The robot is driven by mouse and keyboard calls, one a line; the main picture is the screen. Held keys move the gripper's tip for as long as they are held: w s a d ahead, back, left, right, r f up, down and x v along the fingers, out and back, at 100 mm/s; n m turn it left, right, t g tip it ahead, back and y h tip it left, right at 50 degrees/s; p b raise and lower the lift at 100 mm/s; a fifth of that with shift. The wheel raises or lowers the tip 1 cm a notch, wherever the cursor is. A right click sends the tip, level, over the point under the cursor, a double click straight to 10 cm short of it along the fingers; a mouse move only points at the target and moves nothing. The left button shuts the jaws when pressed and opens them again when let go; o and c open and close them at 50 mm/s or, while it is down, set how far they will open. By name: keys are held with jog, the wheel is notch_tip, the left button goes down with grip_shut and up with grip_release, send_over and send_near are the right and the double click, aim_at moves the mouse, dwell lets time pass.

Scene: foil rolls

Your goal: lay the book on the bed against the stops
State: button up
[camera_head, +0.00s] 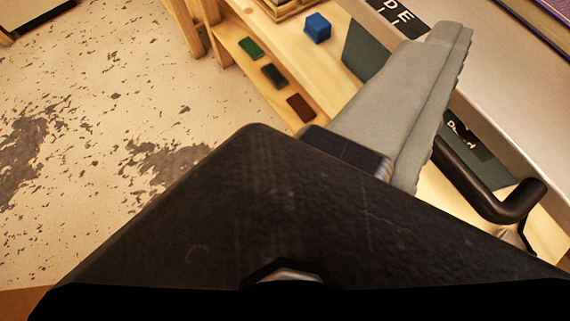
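My gripper (440,45) reaches up and right from its dark body, with its grey ridged finger surfaces seen from behind. Only one side of the fingers shows clearly, so I cannot tell whether they are open or shut, and nothing held is visible. A pale grey metal surface (510,100), perhaps the bed, runs along the right beyond the fingers. A dark purple, gold-lined edge (545,22) at the top right corner may be the book, cut off by the frame. I cannot make out any stops.
A black bent handle (490,205) juts out at the right below the metal surface. Worn floor (90,120) at left is clear.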

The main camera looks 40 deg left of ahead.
jog(key=s+f+m+t, duration=0.2)
jog(key=s+f+t, duration=0.1)
jog(key=s, duration=0.3)
jog(key=shift+m, duration=0.3)
jog(key=shift+w, duration=0.1)
dwell(0.7)
